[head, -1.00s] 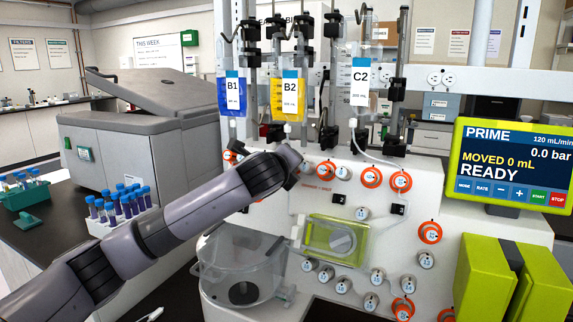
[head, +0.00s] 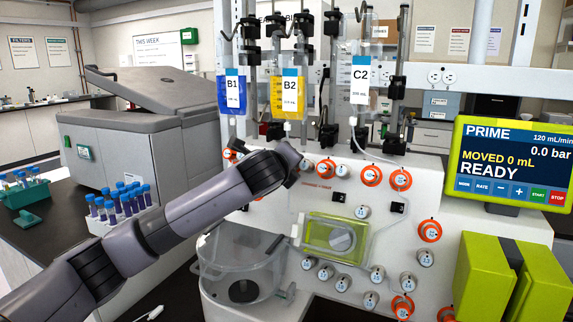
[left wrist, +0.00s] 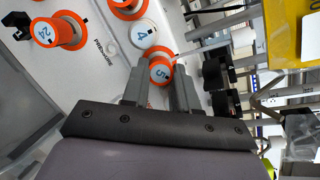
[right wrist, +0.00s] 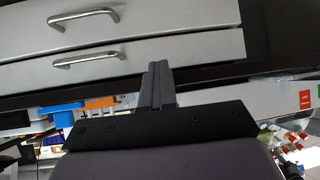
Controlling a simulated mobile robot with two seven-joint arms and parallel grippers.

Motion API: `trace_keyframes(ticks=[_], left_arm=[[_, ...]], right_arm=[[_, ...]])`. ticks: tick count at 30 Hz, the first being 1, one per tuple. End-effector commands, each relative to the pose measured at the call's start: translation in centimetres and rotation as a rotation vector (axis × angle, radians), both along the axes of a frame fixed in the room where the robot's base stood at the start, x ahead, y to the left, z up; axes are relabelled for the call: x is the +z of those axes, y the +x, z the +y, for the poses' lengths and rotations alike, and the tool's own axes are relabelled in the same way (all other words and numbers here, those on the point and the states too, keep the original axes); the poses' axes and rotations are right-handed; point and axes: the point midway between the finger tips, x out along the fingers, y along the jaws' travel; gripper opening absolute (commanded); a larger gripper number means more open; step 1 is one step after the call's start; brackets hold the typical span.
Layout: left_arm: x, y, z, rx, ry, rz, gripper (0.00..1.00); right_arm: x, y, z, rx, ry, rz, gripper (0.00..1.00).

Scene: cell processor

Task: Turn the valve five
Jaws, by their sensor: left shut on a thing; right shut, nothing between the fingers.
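Valve five (left wrist: 160,73) is a round knob with a blue-white face marked 5 and an orange ring, seen in the left wrist view. My left gripper (left wrist: 160,88) is shut on it, with one finger on each side. In the head view my left arm reaches to the white panel, and its wrist (head: 280,163) hides this valve and the fingers. My right gripper (right wrist: 158,70) is shut and empty in the right wrist view, in front of grey drawers.
Valve 4 (left wrist: 143,33) sits close beside valve five, and valve 24 (left wrist: 58,32) is farther off. Fluid bags B1 (head: 231,103), B2 (head: 288,104) and C2 (head: 360,92) hang above the panel. A screen (head: 511,165) reads PRIME, MOVED 0 mL, READY. A clear bowl (head: 240,268) stands below my left arm.

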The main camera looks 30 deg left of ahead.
Motion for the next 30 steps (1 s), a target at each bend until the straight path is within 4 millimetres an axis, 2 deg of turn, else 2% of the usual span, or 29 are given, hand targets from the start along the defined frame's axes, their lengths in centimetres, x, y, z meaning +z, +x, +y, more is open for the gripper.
trace_keyframes(ticks=[14, 20, 30], left_arm=[[0.09, 0.03, -0.08, 0.026, -0.064, -0.004, 0.0], [0.11, 0.07, -0.12, 0.077, -0.181, -0.009, 0.0], [0.24, 0.15, -0.13, 0.201, -0.473, -0.026, 0.0]], right_arm=[[0.23, -0.01, 0.01, 0.0, 0.0, 0.0, 0.0], [0.49, -0.01, 0.01, 0.0, 0.0, 0.0, 0.0], [0.53, -0.01, 0.01, 0.0, 0.0, 0.0, 0.0]])
